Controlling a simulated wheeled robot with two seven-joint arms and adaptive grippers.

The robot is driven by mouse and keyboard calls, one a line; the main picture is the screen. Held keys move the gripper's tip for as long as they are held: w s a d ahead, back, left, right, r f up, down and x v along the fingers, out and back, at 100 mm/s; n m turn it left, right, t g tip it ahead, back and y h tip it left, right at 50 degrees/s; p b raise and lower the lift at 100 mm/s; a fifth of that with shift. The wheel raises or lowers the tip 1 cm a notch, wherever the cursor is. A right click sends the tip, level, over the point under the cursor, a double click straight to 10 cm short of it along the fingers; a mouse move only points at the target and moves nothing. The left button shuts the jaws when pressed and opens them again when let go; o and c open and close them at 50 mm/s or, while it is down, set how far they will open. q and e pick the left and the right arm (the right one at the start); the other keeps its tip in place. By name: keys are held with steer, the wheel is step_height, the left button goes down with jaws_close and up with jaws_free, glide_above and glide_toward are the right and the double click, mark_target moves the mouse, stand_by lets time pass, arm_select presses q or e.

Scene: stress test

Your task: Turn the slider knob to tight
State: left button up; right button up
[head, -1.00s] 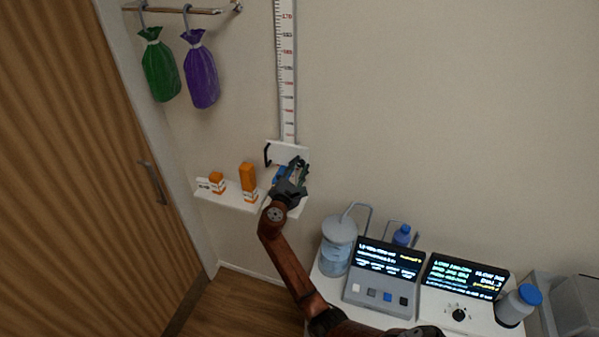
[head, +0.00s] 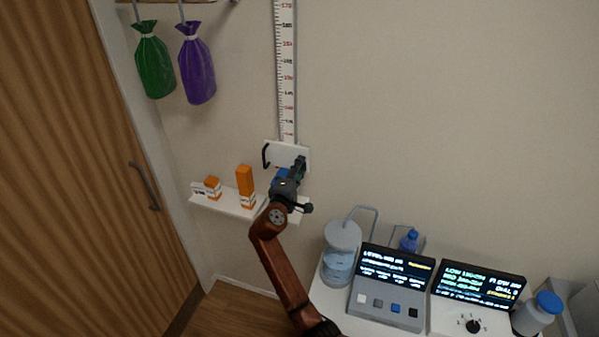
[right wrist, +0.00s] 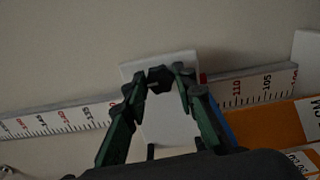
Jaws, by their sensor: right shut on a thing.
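The white slider plate (head: 290,150) sits on the height ruler (head: 287,80) on the wall, with a black curved handle (head: 266,155) at its left side. My right gripper (head: 298,168) is at the plate's lower part and covers some of it. In the right wrist view the slider plate (right wrist: 155,132) lies behind my right gripper (right wrist: 165,80). Its fingers are shut on a dark slider knob (right wrist: 159,80), which shows between the fingertips. The fingers hide part of the knob, and its tight mark cannot be read. My left gripper is not in view.
A white shelf (head: 228,207) with orange boxes (head: 246,187) is left of the gripper. A blue object (head: 281,174) is partly hidden behind it. Green (head: 154,65) and purple (head: 197,70) bags hang upper left. Devices with screens (head: 395,268) stand lower right.

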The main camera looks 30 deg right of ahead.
steer(key=shift+m+b, duration=0.3)
steer(key=shift+m, duration=0.2)
steer(key=o, duration=1.2)
steer(key=shift+c, duration=0.2)
steer(key=v, duration=1.2)
